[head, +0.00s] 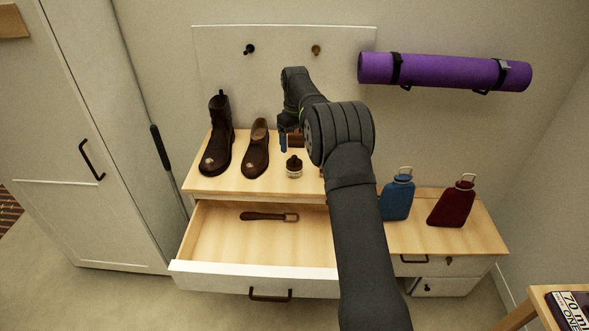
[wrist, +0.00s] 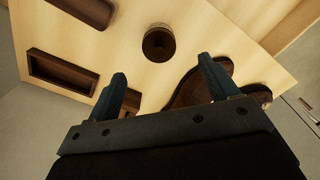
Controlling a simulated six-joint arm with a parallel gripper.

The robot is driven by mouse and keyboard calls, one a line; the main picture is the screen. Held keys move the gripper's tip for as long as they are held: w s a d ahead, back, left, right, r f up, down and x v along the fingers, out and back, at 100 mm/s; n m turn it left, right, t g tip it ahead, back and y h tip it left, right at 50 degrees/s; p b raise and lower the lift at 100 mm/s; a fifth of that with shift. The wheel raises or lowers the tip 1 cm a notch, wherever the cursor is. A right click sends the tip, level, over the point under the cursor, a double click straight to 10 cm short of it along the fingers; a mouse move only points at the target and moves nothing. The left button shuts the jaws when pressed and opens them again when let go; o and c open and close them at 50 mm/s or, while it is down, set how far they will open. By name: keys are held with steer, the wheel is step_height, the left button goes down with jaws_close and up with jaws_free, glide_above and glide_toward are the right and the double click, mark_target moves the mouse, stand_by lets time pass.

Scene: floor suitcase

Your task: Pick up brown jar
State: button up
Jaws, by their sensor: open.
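The brown jar (head: 294,166) is small, with a dark brown top and a paler lower part. It stands upright on the wooden cabinet top, right of the shoes. In the wrist view the jar (wrist: 158,43) shows from above as a round dark top, ahead of the fingers and between their lines. My gripper (head: 285,142) is open and empty, above and behind the jar. Its two blue fingers (wrist: 165,78) show apart in the wrist view, not touching the jar. My arm hides part of the cabinet top to the right of the jar.
A brown boot (head: 218,140) and a brown shoe (head: 256,150) stand left of the jar. A wooden box (wrist: 65,76) is nearby. Blue (head: 397,198) and red (head: 452,203) bottles stand right.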

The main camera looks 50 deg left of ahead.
mark_target(295, 162)
step_height(295, 162, down, 6)
steer(key=shift+f, duration=0.2)
steer(key=shift+w+a+f, duration=0.1)
steer(key=shift+a+f, duration=0.1)
steer(key=shift+f, duration=1.15)
steer(key=shift+w+a+f, duration=0.1)
steer(key=shift+a+f, duration=0.05)
steer(key=shift+f, duration=1.15)
steer(key=shift+r, duration=0.1)
steer(key=c, duration=1.4)
